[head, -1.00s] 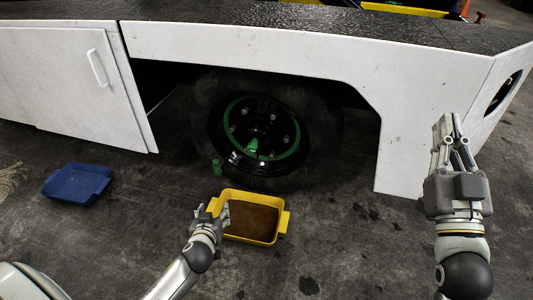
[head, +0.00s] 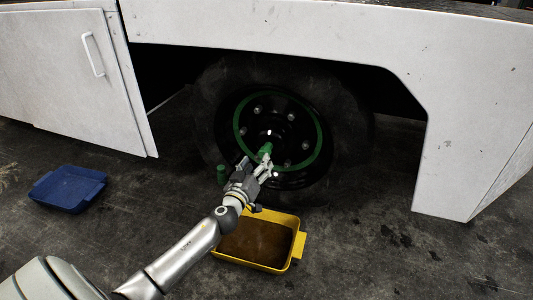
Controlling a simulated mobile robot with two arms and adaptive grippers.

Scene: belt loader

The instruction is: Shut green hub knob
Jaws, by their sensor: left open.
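The green hub knob (head: 265,149) sits low on the black wheel hub (head: 277,120), inside a green ring on the wheel. My left gripper (head: 267,163) is open, with its fingertips right at the knob. I cannot tell whether the fingers touch it. The gripper partly hides the lower hub. My right gripper is not in view.
A yellow bin with a brown bottom (head: 299,246) stands on the floor below the wheel. A small green object (head: 221,174) is by the tyre's left side. A blue bin (head: 68,188) is at the left. White body panels (head: 290,30) frame the wheel well.

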